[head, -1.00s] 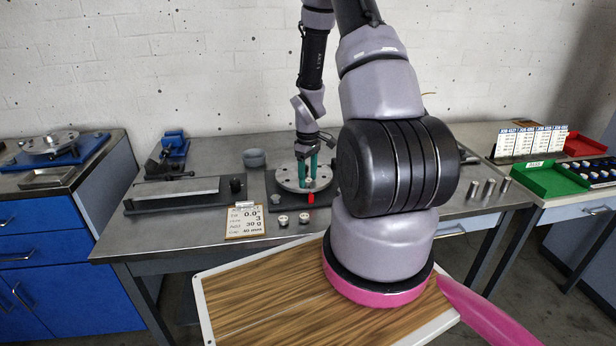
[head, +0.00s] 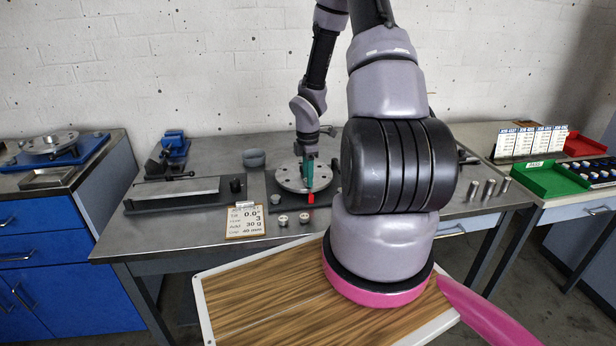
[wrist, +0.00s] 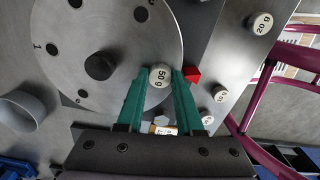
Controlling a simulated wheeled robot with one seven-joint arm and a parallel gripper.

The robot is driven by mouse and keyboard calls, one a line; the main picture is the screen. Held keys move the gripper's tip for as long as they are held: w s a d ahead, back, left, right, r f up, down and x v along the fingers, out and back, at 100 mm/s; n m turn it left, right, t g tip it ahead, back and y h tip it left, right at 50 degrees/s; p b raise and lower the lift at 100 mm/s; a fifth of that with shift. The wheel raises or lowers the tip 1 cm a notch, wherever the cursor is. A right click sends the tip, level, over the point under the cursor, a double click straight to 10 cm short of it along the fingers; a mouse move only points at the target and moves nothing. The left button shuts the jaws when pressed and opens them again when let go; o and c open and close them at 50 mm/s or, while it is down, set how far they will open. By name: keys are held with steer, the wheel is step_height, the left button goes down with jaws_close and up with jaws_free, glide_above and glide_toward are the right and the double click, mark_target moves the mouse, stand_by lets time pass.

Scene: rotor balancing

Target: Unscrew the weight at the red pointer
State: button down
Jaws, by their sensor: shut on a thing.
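The round metal rotor (head: 287,181) lies flat on a dark base on the bench, and its numbered holes show in the wrist view (wrist: 120,30). The red pointer (head: 311,198) stands at the rotor's near edge; it is beside the right fingertip in the wrist view (wrist: 193,75). A weight marked 50 g (wrist: 161,75) sits at the rotor's rim by the pointer. My gripper (wrist: 160,82) has its green fingers shut on this weight, one on each side. In the head view my gripper (head: 308,172) points down over the rotor. The weight's thread is hidden.
Two loose weights (head: 293,218) stand in front of the rotor base. A sign card (head: 245,222) reading 30 g and 40 mm stands to their left. Several metal cylinders (head: 489,188) stand at the bench's right.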

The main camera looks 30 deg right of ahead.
steer(key=n, duration=0.7)
steer(key=shift+n, duration=0.3)
steer(key=shift+n, duration=1)
steer(key=n, duration=1)
steer(key=shift+r, duration=0.1)
steer(key=shift+r, duration=0.2)
steer(key=shift+r, duration=3.3)
